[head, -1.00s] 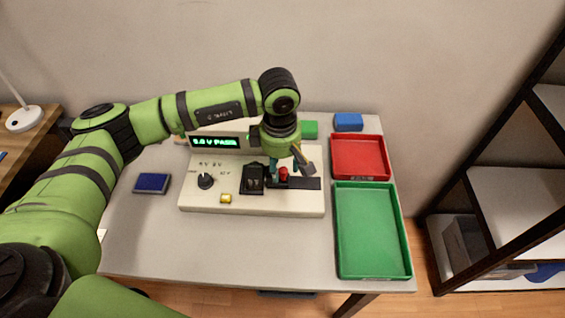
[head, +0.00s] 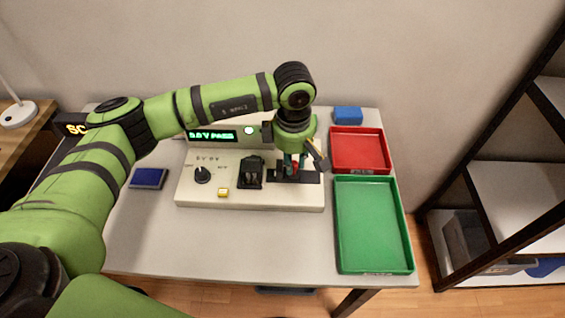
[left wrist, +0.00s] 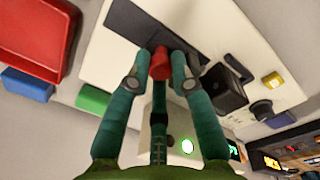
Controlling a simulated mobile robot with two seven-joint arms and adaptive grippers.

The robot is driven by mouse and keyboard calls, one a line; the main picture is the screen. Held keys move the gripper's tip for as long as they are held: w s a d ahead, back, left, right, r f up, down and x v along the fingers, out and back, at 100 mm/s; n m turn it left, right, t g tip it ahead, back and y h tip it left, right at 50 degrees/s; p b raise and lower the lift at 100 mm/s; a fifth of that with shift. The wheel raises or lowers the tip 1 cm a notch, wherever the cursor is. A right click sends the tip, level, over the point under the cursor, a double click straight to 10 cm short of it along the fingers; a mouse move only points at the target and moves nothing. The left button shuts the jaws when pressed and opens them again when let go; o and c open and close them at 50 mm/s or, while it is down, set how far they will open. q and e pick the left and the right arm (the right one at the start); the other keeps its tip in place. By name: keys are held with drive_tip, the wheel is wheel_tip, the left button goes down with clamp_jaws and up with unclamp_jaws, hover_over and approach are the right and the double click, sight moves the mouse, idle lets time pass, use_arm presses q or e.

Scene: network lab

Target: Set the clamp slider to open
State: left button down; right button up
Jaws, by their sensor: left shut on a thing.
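The clamp slider has a red knob (left wrist: 160,64) on a dark track (head: 312,178), at the right part of the cream test fixture (head: 225,198). In the left wrist view the track (left wrist: 130,22) extends past the knob toward the upper left. My left gripper (head: 296,170) reaches down over the track with its fingers closed around the red knob. In the head view the fingers hide most of the knob. My right gripper is not in view.
A black socket block (head: 250,172) stands just left of the slider, with a dial (head: 202,175) and yellow button (head: 223,192) further left. Red (head: 360,170) and green (head: 372,230) trays lie right. The front table is clear.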

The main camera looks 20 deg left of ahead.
sight(294, 166)
use_arm(q)
drive_tip(key=shift+d, duration=0.15)
drive_tip(key=c, duration=1.1)
unclamp_jaws()
drive_tip(key=shift+w+d, duration=0.1)
drive_tip(key=shift+r, duration=0.35)
wheel_tip(294, 166, up, 11)
drive_tip(key=shift+s+r, duration=0.2)
drive_tip(key=shift+s, duration=0.15)
